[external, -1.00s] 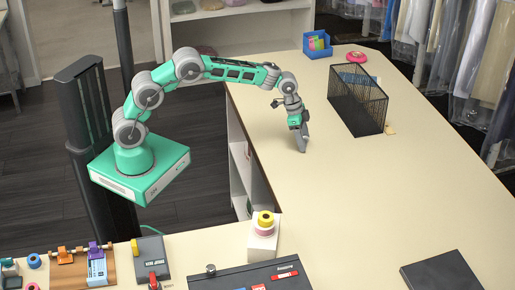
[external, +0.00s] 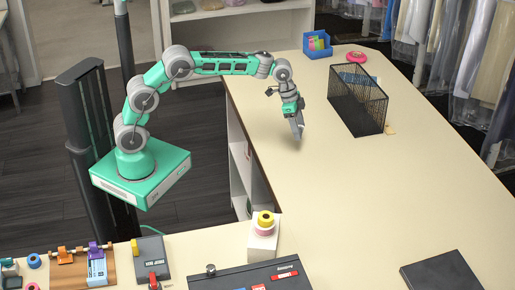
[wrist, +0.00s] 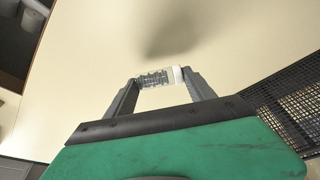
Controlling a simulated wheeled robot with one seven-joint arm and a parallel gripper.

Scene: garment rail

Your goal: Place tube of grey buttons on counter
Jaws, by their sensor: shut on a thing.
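The tube of grey buttons (wrist: 155,79) is clear with grey pieces inside and a white cap at its right end in the wrist view. My gripper (wrist: 160,83) is shut on the tube, with one finger at each end. In the external view my gripper (external: 299,134) points down over the counter (external: 350,210), left of the black mesh basket. The tube is too small to make out there. A dark shadow on the counter beyond the tube in the wrist view suggests the tube is above the surface; the exact height cannot be told.
The black mesh basket (external: 357,100) stands right of my gripper. A blue box (external: 318,44) and a pink round item (external: 356,57) lie at the far end. A white block with tape rolls (external: 263,240) stands nearer. The counter's middle is clear.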

